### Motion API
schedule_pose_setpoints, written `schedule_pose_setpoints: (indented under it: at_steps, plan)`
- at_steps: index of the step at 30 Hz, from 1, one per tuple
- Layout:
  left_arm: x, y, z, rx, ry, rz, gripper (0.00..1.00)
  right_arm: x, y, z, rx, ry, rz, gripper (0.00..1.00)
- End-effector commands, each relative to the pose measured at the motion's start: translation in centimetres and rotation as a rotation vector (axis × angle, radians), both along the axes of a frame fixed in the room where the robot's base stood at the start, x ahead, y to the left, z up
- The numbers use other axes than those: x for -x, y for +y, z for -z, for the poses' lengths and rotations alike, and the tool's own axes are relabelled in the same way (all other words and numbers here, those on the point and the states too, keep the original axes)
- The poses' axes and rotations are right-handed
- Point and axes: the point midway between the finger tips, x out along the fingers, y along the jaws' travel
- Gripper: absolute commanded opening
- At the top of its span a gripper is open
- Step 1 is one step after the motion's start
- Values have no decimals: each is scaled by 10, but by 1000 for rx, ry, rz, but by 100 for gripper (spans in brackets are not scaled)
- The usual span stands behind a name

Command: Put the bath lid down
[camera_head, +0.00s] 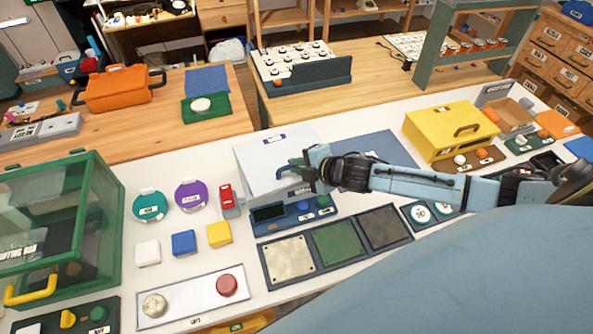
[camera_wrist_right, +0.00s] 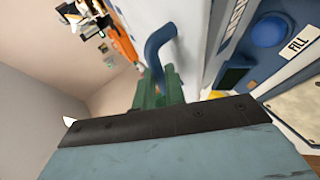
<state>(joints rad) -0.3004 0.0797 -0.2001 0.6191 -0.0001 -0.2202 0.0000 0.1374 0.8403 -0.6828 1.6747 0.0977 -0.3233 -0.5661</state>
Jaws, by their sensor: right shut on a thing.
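The bath lid (camera_head: 262,165) is a pale grey-white panel with a blue handle, seen near the middle of the head view behind a dark blue control panel (camera_head: 285,213). My right gripper (camera_head: 293,168), with green fingertips, is at the handle and shut on it. In the right wrist view the curved blue handle (camera_wrist_right: 160,42) sticks out beyond the green fingers (camera_wrist_right: 157,92), beside the pale lid face (camera_wrist_right: 190,55). The lid looks tilted, but its exact angle is hard to tell. The bath's inside is hidden. My left gripper is not in view.
A red object (camera_head: 227,198) stands close to the lid's left. Three square plates, including a green one (camera_head: 339,241), lie in front of the panel. A blue mat (camera_head: 385,148) lies behind my right arm. A yellow box (camera_head: 450,130) stands at the right.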

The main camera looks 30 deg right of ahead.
Motion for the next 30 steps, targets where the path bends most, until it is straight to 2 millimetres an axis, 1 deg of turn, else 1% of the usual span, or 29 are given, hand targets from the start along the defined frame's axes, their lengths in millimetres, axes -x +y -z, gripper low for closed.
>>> schedule_pose_setpoints:
  at_steps: [1, 6, 8, 12, 16, 18, 20, 25, 27, 30]
  plan:
    - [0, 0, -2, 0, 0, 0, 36, -1, 0, -15, 1, -7, -3, 0]
    - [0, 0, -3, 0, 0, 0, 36, -1, 0, -47, 1, -6, -3, 0]
    - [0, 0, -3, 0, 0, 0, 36, -2, 0, -55, 0, -6, -1, 0]
    - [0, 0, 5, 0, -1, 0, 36, -7, 10, -68, -3, -10, 32, 0]
    - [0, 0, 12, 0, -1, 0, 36, -12, 18, -76, -4, -11, 82, 0]
    - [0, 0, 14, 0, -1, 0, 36, -13, 19, -75, -2, -12, 100, 0]
    - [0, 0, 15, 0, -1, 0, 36, -14, 20, -69, -2, -10, 111, 0]
    - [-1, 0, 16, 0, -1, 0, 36, -14, 19, -37, -1, -8, 116, 0]
    - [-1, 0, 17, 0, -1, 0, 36, -14, 20, -27, 0, -9, 113, 0]
    - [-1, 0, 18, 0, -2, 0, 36, -14, 19, -19, 0, -11, 113, 0]
